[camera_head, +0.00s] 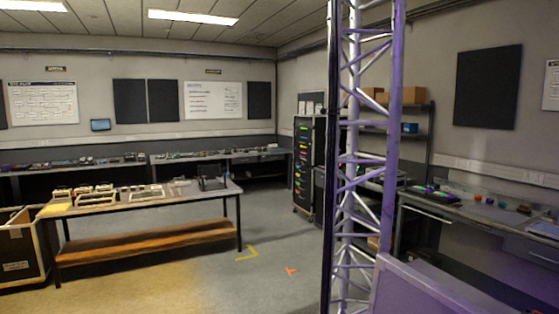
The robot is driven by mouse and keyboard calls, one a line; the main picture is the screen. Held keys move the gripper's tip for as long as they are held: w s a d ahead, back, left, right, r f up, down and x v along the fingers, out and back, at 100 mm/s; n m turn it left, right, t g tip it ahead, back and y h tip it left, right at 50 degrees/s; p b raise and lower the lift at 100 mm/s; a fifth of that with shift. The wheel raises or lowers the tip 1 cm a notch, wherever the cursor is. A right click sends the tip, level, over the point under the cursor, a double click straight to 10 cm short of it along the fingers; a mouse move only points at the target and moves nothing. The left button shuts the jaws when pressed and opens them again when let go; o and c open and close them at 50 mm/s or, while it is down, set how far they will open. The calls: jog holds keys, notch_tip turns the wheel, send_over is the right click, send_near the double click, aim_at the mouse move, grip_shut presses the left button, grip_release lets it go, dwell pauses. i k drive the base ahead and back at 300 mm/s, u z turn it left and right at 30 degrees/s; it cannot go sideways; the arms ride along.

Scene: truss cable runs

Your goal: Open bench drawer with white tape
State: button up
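A bench (410,196) stands along the right wall. A drawer front below its top carries a long pale strip (428,213), and I cannot tell whether this is a handle or white tape. Farther right, a pale patch (543,230) shows on another drawer-like front at the picture's edge. Both fronts look shut. The back bench (222,155) also has small drawer fronts (258,158) at its right end, too far to make out any tape. My gripper is not in view.
A lit metal truss (365,150) stands upright close in front, partly hiding the right bench. A table (140,200) with a wooden lower shelf is at left, beside a case (20,245). A rack (308,165) stands behind. The middle floor (270,240) is clear.

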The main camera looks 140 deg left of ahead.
aim_at(278, 156)
jog(key=u, duration=5.4)
jog(key=i, duration=0.15)
jog(key=z, duration=2.15)
jog(key=k, duration=0.15)
jog(key=u, duration=1.35)
jog(key=k, duration=0.95)
jog(key=z, duration=0.15)
jog(key=i, duration=0.8)
jog(key=u, duration=0.2)
jog(key=k, duration=0.8)
jog(key=z, duration=0.2)
jog(key=i, duration=0.65)
jog(key=u, duration=0.05)
